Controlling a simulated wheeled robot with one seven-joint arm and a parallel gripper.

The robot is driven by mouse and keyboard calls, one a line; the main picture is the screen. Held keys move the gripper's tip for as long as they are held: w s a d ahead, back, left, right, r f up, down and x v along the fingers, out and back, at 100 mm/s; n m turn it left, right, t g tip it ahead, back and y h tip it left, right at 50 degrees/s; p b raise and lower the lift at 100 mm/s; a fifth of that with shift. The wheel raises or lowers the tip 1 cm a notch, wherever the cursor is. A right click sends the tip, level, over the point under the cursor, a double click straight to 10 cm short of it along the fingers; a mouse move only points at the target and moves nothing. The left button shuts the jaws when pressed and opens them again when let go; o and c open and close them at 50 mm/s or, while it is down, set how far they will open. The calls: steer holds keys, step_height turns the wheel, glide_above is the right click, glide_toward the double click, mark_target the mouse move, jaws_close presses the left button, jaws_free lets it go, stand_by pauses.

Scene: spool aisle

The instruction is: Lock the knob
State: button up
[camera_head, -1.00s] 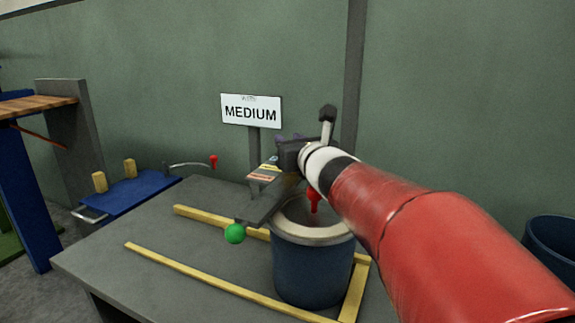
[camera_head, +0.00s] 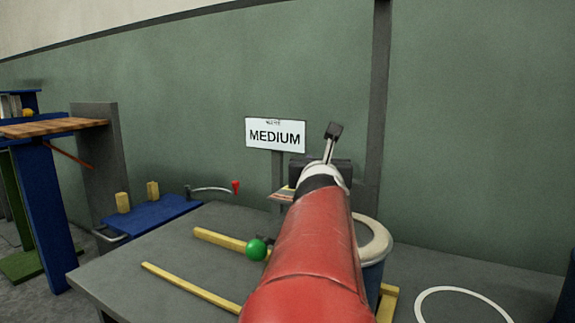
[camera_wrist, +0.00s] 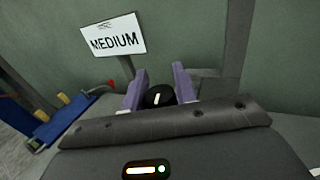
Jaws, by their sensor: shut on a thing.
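In the wrist view, a round black knob (camera_wrist: 159,96) with a short white mark sits between the two purple fingers of my gripper (camera_wrist: 159,79). The fingers are shut on the knob, one on each side. The white mark stands nearly upright, slightly tilted. In the head view, my red arm hides the fingers and the knob.
A green ball (camera_head: 257,249) shows just left of my arm. A blue drum with a pale rim (camera_head: 377,240) stands partly hidden behind it on the grey table (camera_head: 150,255). Yellow strips (camera_head: 190,288) lie on the table. A "MEDIUM" sign (camera_head: 275,134) stands behind.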

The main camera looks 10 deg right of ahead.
steer(key=shift+s+d+m+g+h, duration=0.15)
steer(key=shift+m+g+h, duration=0.55)
steer(key=shift+m+h, duration=0.85)
steer(key=shift+n+h, duration=0.35)
steer(key=o, duration=1)
steer(key=shift+c, duration=0.2)
